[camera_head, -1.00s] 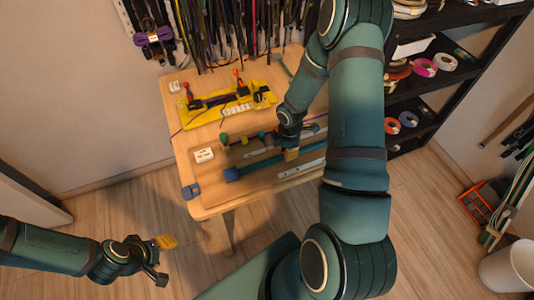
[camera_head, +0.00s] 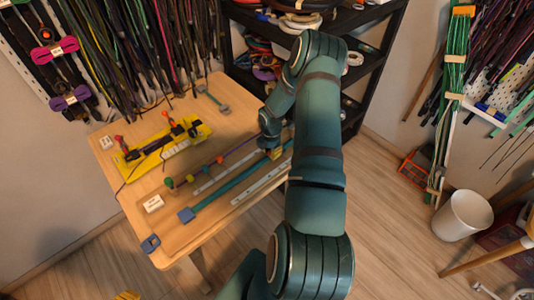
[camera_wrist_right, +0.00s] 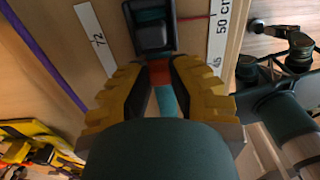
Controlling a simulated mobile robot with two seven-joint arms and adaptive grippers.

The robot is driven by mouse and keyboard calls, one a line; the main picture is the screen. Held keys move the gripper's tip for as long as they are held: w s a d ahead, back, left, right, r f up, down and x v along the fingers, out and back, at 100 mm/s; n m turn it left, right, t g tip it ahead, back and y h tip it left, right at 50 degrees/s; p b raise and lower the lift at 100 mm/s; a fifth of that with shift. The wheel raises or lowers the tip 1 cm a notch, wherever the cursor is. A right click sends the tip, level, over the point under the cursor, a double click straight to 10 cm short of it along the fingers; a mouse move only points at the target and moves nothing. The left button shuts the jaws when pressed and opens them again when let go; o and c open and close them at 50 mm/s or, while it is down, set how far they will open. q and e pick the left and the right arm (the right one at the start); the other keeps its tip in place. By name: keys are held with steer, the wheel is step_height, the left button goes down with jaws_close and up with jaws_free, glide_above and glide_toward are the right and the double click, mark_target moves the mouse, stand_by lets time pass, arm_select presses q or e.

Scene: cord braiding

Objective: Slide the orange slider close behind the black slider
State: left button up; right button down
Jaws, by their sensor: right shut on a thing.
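My right gripper (camera_head: 273,153) is over the teal rail (camera_head: 226,193) on the table. In the right wrist view, the gripper (camera_wrist_right: 160,85) has its yellow-tipped fingers shut on the orange slider (camera_wrist_right: 160,72), mostly hidden between them. The black slider (camera_wrist_right: 152,35) is directly ahead of the fingertips. A small part of the orange slider shows between the fingers and the black slider, with little or no visible gap. In the head view, my arm and gripper hide both sliders. Only a yellow tip, probably of my left gripper (camera_head: 127,296), shows at the bottom edge.
A blue block (camera_head: 186,215) marks the rail's near-left end. Pale ruler strips (camera_head: 262,184) lie alongside. A yellow jig (camera_head: 163,149) stands toward the back of the table. A dark shelf (camera_head: 367,75) is behind my right arm. A red cord (camera_wrist_right: 193,18) runs beside the black slider.

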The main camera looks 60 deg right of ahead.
steer(key=shift+s+a+f, duration=0.1)
steer(key=c, duration=0.8)
jaws_free()
step_height(320, 180, up, 12)
steer(key=shift+r, duration=0.1)
